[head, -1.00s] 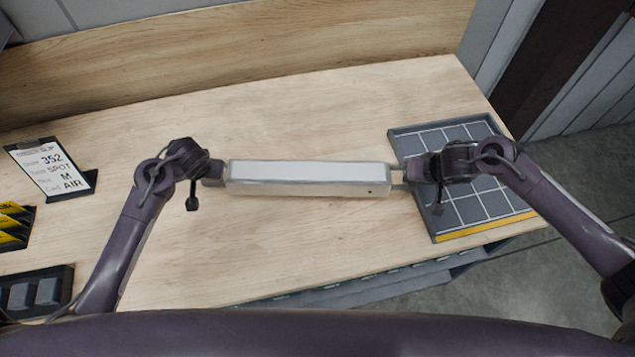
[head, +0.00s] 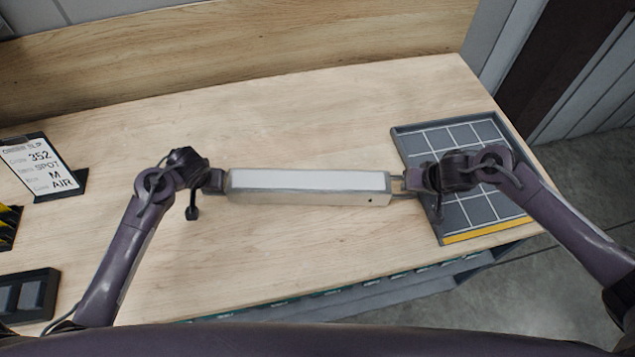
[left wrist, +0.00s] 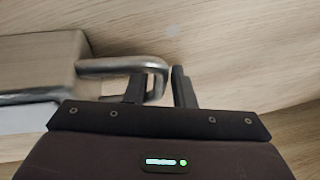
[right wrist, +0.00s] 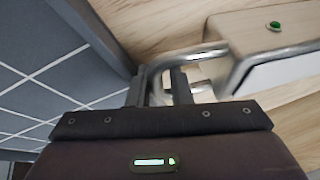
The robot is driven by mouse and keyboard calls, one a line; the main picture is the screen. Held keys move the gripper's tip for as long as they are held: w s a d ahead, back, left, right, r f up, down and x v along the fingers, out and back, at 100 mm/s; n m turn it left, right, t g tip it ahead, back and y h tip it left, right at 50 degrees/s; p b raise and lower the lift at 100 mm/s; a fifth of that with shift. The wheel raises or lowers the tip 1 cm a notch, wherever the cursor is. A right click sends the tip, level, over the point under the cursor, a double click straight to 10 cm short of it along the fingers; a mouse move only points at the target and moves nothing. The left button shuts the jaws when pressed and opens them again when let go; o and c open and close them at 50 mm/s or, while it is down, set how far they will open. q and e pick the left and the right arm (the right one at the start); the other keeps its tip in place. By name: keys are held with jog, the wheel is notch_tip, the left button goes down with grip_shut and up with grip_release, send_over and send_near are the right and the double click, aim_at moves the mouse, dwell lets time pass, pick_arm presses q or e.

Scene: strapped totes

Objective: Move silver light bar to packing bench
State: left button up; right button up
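The silver light bar (head: 310,190) is a long box with a pale top face and a metal loop handle at each end. It is level and spans between my grippers over the bench top (head: 290,120). My left gripper (head: 217,180) has its fingers around the left handle, seen in the left wrist view (left wrist: 150,68). My right gripper (head: 410,182) has its fingers around the right handle, seen in the right wrist view (right wrist: 205,52). Any gap under the bar is hard to tell.
A dark gridded mat (head: 470,215) with a yellow front strip lies at the bench's right end, partly under my right gripper. An order slip on a stand (head: 42,165) and a dark tray (head: 28,297) are at the left. The bench middle is clear; a wooden backboard (head: 240,45) rises behind.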

pick_arm(q)
jog(key=shift+o, duration=0.9)
jog(key=shift+a, duration=0.1)
pick_arm(e)
jog(key=shift+o, duration=0.8)
jog(key=shift+d, duration=0.15)
pick_arm(q)
jog(key=shift+a, duration=0.1)
